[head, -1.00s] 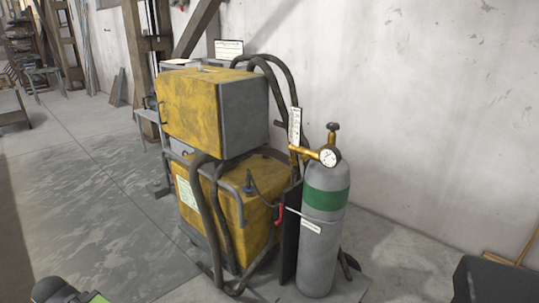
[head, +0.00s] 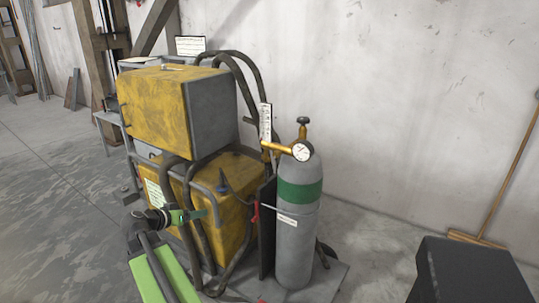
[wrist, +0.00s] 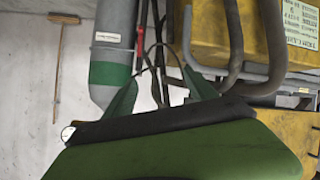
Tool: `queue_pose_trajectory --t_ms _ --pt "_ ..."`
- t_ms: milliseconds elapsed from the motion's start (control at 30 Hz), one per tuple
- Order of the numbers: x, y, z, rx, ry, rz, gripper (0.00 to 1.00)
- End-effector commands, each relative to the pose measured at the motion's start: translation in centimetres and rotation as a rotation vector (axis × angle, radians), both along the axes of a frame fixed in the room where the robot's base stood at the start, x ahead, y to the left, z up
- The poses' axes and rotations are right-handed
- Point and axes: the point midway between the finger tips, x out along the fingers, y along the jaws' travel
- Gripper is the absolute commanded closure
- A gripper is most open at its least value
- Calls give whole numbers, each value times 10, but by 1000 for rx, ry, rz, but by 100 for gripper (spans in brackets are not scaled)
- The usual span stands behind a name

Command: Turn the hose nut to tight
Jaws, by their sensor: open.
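A grey gas cylinder (head: 297,235) with a green band stands upright beside the yellow machine. On its top are a dark valve knob, a brass regulator (head: 278,147) and a round white gauge (head: 301,151). The hose nut is too small to pick out for certain among the brass fittings. My green gripper (head: 205,214) is open and empty, in front of the yellow machine, left of the cylinder and lower than the regulator. In the wrist view, which looks upside down, my open gripper (wrist: 160,88) has the cylinder (wrist: 113,60) at its left and the gauge (wrist: 68,133) at the lower left edge.
The yellow machine (head: 155,105) with thick dark hoses (head: 187,215) stands close to my gripper. A black box (head: 470,270) is at the lower right, and a broom (head: 510,180) leans on the wall. Open floor (head: 50,200) lies at the left.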

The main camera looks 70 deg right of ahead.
Motion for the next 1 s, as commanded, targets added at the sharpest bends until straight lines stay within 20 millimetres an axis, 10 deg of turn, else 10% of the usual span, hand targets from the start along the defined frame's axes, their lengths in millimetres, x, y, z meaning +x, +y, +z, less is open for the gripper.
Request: queue_pose_trajectory --t_ms 100,267,567,1000 --pt "-71 -91 60 -292 -108 -165 35" --pt "-122 -139 107 -512 -179 -230 35" --pt "-133 -155 116 -556 -192 -235 35" --pt "-166 -255 115 -553 -192 -235 35"
